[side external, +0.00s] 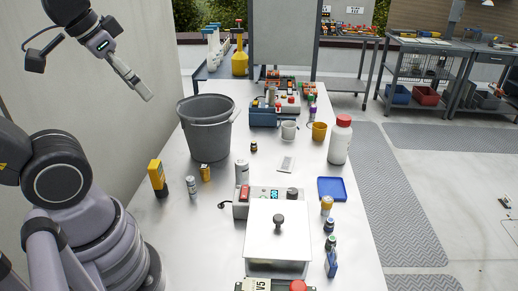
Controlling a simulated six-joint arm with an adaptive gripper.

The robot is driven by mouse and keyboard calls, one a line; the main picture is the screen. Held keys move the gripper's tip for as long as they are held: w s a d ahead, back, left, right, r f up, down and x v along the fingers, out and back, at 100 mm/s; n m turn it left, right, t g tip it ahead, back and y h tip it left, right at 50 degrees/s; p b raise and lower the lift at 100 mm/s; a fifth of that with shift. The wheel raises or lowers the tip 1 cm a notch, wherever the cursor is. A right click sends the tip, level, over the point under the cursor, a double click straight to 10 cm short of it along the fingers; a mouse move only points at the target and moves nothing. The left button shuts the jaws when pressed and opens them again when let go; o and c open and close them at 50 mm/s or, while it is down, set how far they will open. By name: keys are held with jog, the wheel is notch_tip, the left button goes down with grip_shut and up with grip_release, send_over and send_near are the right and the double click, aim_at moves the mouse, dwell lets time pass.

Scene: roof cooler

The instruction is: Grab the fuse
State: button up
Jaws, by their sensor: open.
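My gripper (146,96) is at the upper left, raised well above the table and left of the grey bucket. It is open, and nothing shows between its fingers. I cannot tell for certain which item is the fuse. Small cylinders stand on the table: a pale grey one with dark marks (192,187), a yellow one (205,173), a taller grey one (242,171) and a small dark one with a yellowish band (253,147). My gripper is apart from all of them.
A large grey bucket (207,135) stands under and right of my gripper. A yellow and black block (158,178) is near the left edge. A blue tray (332,188) and a red-capped bottle (340,140) stand at right.

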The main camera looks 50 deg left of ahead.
jog(key=w+a+f+m+g+y, duration=0.25)
jog(key=w+f+m+y, duration=0.2)
jog(key=f, duration=0.45)
jog(key=w+a+f+m+g+y, duration=0.2)
jog(key=w+f+m+g+y, duration=0.3)
jog(key=f, duration=0.4)
jog(key=m+t+y, duration=0.3)
jog(key=m+t, duration=0.4)
jog(key=m, duration=0.5)
send_near(193, 192)
jog(key=shift+s+d+r, duration=0.2)
jog(key=shift+d+r, duration=0.55)
jog(key=shift+d, duration=0.35)
jog(key=shift+a+f+m, duration=0.1)
jog(key=shift+f+m, duration=0.2)
jog(key=shift+m, duration=0.05)
jog(key=x, duration=1.3)
jog(key=shift+s+a+f, duration=0.1)
jog(key=shift+a+f, duration=0.05)
jog(key=shift+a, duration=0.1)
grip_shut()
